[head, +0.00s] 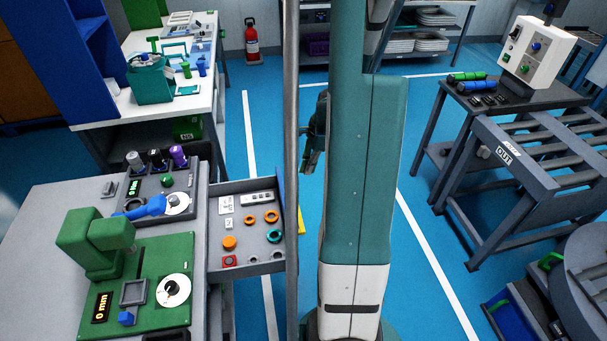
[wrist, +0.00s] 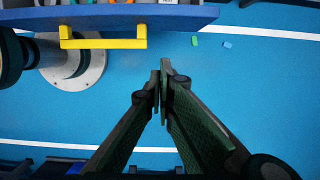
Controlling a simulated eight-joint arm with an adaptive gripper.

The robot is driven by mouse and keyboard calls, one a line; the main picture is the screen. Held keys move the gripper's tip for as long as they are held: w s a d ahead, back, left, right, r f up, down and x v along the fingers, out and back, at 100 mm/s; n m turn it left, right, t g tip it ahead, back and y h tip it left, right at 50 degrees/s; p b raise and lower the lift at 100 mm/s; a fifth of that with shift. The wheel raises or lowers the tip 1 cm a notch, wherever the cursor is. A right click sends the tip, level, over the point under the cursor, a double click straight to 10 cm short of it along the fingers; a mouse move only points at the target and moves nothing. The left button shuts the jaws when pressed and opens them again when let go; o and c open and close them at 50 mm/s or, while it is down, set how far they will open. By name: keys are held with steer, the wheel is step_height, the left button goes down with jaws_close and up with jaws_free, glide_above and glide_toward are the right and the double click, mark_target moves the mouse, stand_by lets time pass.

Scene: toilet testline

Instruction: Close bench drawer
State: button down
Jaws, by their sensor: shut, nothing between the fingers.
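The bench drawer (head: 218,262) stands open in the head view, pulled out to the right of the grey bench (head: 45,215). Its blue front (head: 280,185) carries a yellow handle (head: 301,220), partly hidden by a grey upright. In the wrist view the blue front (wrist: 190,22) crosses the top, with the yellow handle (wrist: 104,44) at upper left. My gripper (wrist: 162,72) is shut and empty, in front of the drawer, to the right of the handle and apart from it. In the head view my gripper (head: 310,160) is partly hidden behind my arm.
The drawer holds orange and teal rings (head: 250,220) and other small parts. A green device (head: 95,240) stands on the bench. A white table (head: 190,105) is behind, and a grey roller rack (head: 535,165) is at right. The blue floor between is mostly clear.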

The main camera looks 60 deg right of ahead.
steer(key=w+a+f+b, duration=0.3)
steer(key=w+a+f, duration=0.1)
steer(key=f, duration=0.5)
steer(key=shift+w+a, duration=0.2)
stand_by(0.6)
steer(key=w+a+b, duration=0.2)
steer(key=w+a, duration=1.8)
steer(key=shift+w+a, duration=0.5)
steer(key=shift+w, duration=0.05)
